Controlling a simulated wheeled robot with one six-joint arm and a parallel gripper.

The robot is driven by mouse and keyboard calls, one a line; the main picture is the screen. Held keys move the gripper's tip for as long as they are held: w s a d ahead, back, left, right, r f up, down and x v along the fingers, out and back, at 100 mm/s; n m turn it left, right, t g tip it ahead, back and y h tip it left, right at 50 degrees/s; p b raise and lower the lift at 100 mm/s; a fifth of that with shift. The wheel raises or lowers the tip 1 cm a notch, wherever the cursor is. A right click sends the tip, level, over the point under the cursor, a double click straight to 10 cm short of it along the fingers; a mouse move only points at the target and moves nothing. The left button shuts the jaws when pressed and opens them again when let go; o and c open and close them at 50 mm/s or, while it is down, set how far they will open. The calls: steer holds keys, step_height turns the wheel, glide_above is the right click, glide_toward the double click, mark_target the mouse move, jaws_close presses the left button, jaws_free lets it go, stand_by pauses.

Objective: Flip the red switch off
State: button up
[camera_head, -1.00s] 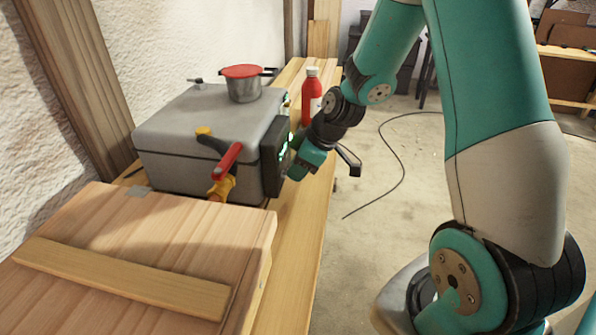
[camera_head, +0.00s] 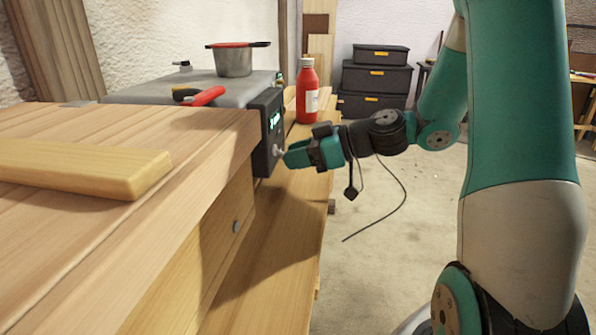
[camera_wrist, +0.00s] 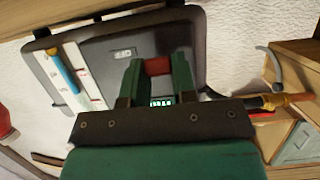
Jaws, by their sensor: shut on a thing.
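The red switch (camera_wrist: 157,66) shows in the wrist view between the two green fingertips. My gripper (camera_wrist: 158,70) is shut on it, one finger on each side. In the head view my gripper (camera_head: 286,156) reaches in from the right and meets the dark front panel (camera_head: 264,155) of the grey box (camera_head: 150,92). A small grey knob or stem (camera_head: 277,150) shows at the fingertips there; the red part is hidden in that view. The panel carries a lit green display (camera_head: 274,121), partly seen in the wrist view (camera_wrist: 161,101). Which way the switch is set cannot be told.
A red bottle (camera_head: 307,92) stands on the bench behind my gripper. The floor right of the bench is open.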

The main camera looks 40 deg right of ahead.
steer(key=shift+f+t+y+b, duration=0.15)
steer(key=shift+t+y+b, duration=0.15)
steer(key=shift+b, duration=0.05)
steer(key=o, duration=0.9)
steer(key=p+v, duration=0.2)
steer(key=v, duration=1.5)
steer(key=shift+s+d+p, duration=0.1)
steer(key=shift+s+p, duration=0.05)
steer(key=shift+p, duration=0.2)
